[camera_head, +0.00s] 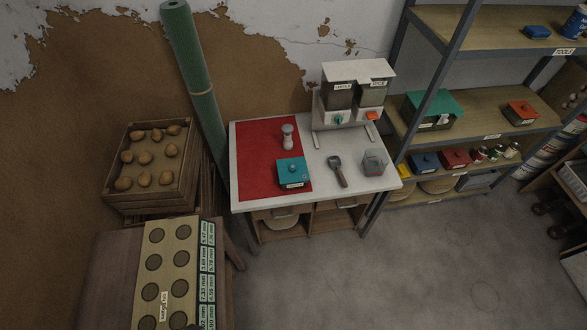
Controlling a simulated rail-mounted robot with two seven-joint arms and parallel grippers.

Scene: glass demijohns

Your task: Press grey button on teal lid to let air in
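A small box with a teal lid (291,170) stands on the front part of the red mat (257,140) on the white table. A small raised spot shows on the lid, but it is too small to tell whether it is a grey button. The box has a white label on its front. A larger teal lid (433,103) covers a container on the middle shelf at the right, and no button can be made out on it. Neither of my grippers is in view.
The white table (327,177) also holds a pale shaker (288,137), a two-part dispenser (353,95), a dark-handled tool (338,172) and a clear container (374,162). A crate of potatoes (150,195) and a board with round holes (178,232) are left. Open floor (400,270) lies in front.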

